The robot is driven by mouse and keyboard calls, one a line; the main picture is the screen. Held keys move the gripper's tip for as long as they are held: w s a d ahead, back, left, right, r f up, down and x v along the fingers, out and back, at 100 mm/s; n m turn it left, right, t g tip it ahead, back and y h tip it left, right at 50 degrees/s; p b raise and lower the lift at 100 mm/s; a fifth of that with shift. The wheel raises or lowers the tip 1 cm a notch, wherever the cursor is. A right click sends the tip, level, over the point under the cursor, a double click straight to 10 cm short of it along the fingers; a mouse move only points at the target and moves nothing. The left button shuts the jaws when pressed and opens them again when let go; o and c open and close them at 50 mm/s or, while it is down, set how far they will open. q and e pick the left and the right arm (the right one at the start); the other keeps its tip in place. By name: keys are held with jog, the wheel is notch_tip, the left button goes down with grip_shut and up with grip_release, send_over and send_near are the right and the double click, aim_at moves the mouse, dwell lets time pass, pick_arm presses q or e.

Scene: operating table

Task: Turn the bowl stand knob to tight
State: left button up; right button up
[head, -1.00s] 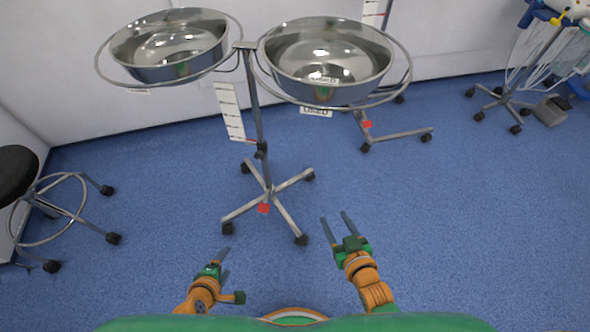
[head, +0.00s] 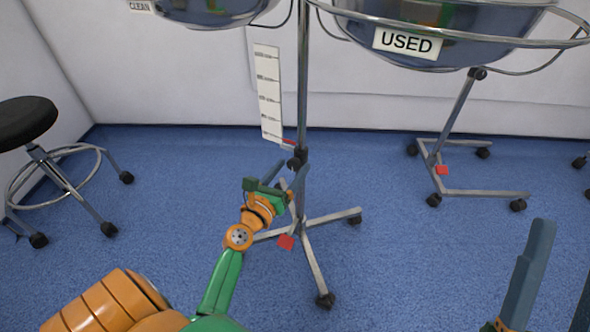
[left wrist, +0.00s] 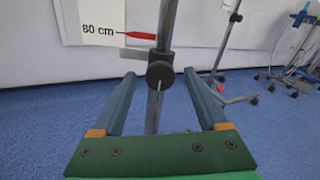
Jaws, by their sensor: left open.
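The bowl stand's dark round knob (head: 295,161) sits on its upright pole (head: 302,90), below the white height scale (head: 268,92). My left gripper (head: 287,172) is open at the knob in the head view. In the left wrist view the knob (left wrist: 160,74) shows between the two spread fingertips, with a small slotted face toward me; I cannot tell whether either finger touches it. A red pointer (left wrist: 140,35) is beside the "80 cm" mark. My right gripper (head: 562,255) is at the lower right, its fingers apart and empty, partly cut off.
Two steel bowls hang above, one labelled USED (head: 405,42), the other CLEAN (head: 139,6). The stand's wheeled legs (head: 335,217) spread over the blue floor. A black stool (head: 25,122) stands at left, another wheeled stand (head: 470,192) at right.

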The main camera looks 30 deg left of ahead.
pick_arm(q)
jog(key=shift+w, duration=0.2)
grip_shut()
